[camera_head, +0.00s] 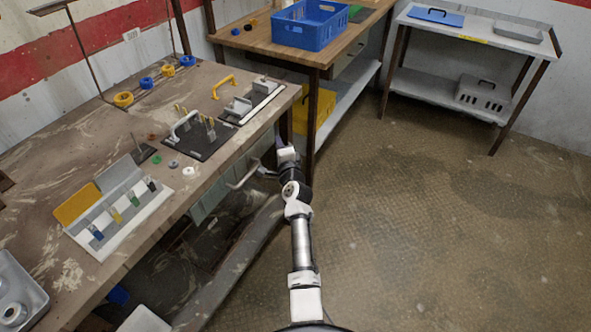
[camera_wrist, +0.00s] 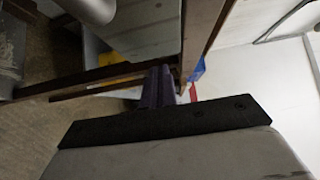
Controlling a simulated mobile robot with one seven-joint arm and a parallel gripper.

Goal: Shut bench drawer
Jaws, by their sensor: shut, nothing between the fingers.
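The bench drawer (camera_head: 207,204) shows as a pale grey-green front under the near edge of the long workbench (camera_head: 190,205). Its light bar handle (camera_head: 243,179) sticks out toward the aisle. How far the drawer stands open is hard to tell. My gripper (camera_head: 279,137) is at the bench's right end, just beyond the handle and apart from it as far as I can see. In the wrist view, my dark purple fingers (camera_wrist: 157,88) are together with nothing between them. They point past a brown bench leg.
On the bench are an open parts case (camera_head: 118,212), a black fixture plate (camera_head: 200,140) and several colored rings. A second table with a blue crate (camera_head: 309,24) and a yellow bin (camera_head: 314,104) stand beyond my gripper. The floor to the right is clear.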

